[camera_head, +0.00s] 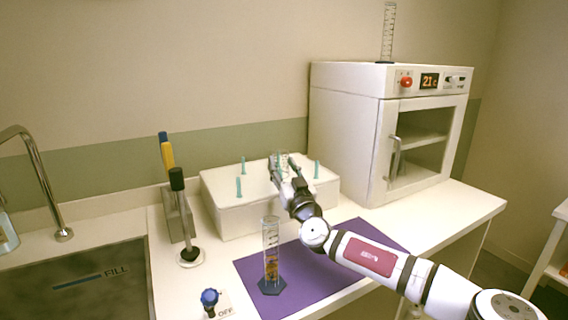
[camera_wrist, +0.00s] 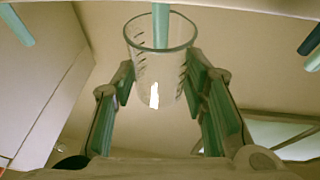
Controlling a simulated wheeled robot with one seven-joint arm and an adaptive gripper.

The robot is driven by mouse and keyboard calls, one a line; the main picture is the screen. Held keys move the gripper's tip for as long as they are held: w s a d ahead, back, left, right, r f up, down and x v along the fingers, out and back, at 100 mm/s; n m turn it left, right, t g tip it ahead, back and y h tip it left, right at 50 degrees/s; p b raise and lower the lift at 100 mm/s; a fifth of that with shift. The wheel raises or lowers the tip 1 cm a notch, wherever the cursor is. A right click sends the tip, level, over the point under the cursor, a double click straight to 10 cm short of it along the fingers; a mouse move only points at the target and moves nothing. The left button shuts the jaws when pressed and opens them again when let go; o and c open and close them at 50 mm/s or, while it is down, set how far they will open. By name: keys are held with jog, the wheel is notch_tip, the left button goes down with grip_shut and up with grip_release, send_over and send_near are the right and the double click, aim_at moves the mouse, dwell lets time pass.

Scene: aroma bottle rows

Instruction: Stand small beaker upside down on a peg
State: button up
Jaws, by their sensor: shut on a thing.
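A small clear beaker (camera_wrist: 146,66) with dark graduation marks is between the fingers of my gripper (camera_wrist: 160,100) in the wrist view. My gripper is shut on it. In the head view my gripper (camera_head: 281,172) is over the white peg box (camera_head: 228,216), and the beaker is small and partly hidden there. A teal peg (camera_wrist: 160,22) overlaps the beaker's wide rim in the wrist view. I cannot tell whether the peg is inside the beaker or behind it. Other teal pegs stand on the box, one at front left (camera_head: 239,188) and one at right (camera_head: 317,170).
A graduated cylinder (camera_head: 271,250) with amber contents stands on the purple mat (camera_head: 325,272) near my arm. An oven (camera_head: 345,130) is right of the box, with another cylinder (camera_head: 388,35) on top. A tool holder (camera_head: 178,215) and sink (camera_head: 75,285) are left.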

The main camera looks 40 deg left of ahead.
aim_at(284, 177)
jog(key=shift+f+b, duration=0.65)
jog(key=shift+f, duration=1)
jog(key=o, duration=1.3)
jog(key=shift+s+d+f, duration=0.15)
jog(key=shift+s+d, duration=0.1)
jog(key=shift+d, duration=0.2)
jog(key=v, duration=0.4)
jog(key=s+d, duration=0.2)
jog(key=d, duration=0.1)
jog(key=s+d, duration=0.2)
jog(key=d, duration=0.2)
jog(key=s+d, duration=0.2)
jog(key=d, duration=0.1)
jog(key=shift+d, duration=0.15)
